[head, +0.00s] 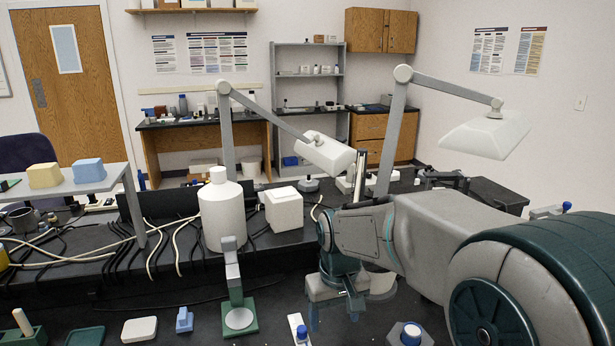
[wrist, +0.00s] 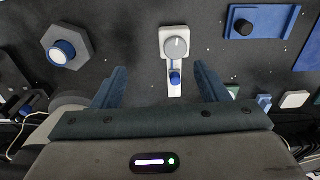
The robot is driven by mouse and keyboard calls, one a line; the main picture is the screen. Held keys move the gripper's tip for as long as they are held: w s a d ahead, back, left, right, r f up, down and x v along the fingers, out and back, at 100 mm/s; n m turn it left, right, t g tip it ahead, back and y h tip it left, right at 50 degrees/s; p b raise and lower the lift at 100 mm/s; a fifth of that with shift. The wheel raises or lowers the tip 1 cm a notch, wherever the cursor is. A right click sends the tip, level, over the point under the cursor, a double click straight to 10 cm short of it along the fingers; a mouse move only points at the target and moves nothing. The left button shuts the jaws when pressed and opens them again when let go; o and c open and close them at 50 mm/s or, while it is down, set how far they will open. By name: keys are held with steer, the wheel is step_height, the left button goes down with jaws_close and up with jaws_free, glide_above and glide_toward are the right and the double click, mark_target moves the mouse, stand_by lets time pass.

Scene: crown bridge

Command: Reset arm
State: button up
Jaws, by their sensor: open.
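My arm reaches in from the right in the head view, with my gripper (head: 335,310) pointing down low over the dark bench (head: 255,299). In the wrist view my gripper (wrist: 158,84) has its two blue fingers wide apart. Nothing is held between them. A white fixture with a grey dial and a blue knob (wrist: 175,45) shows between and beyond the fingertips. It appears apart from them. In the head view this white fixture (head: 297,324) lies left of my gripper at the front. How high the fingertips are above the bench is hard to tell.
A grey hexagonal block with a blue knob (head: 410,334) stands front right. A green-based stand (head: 240,318), a white jar (head: 221,215) and a white box (head: 284,210) stand to the left. Lamps (head: 325,152) rise behind. Cables cross the bench's left side.

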steer(key=s+d+r+m+t, duration=0.1)
steer(key=s+d, duration=0.3)
steer(key=s, duration=0.3)
steer(key=s+d+m+t, duration=0.1)
steer(key=s+d+m, duration=0.1)
steer(key=s+d, duration=0.3)
steer(key=shift+s+d+r+m, duration=0.3)
steer(key=shift+s+r, duration=0.1)
steer(key=shift+s, duration=1.2)
steer(key=shift+a, duration=0.1)
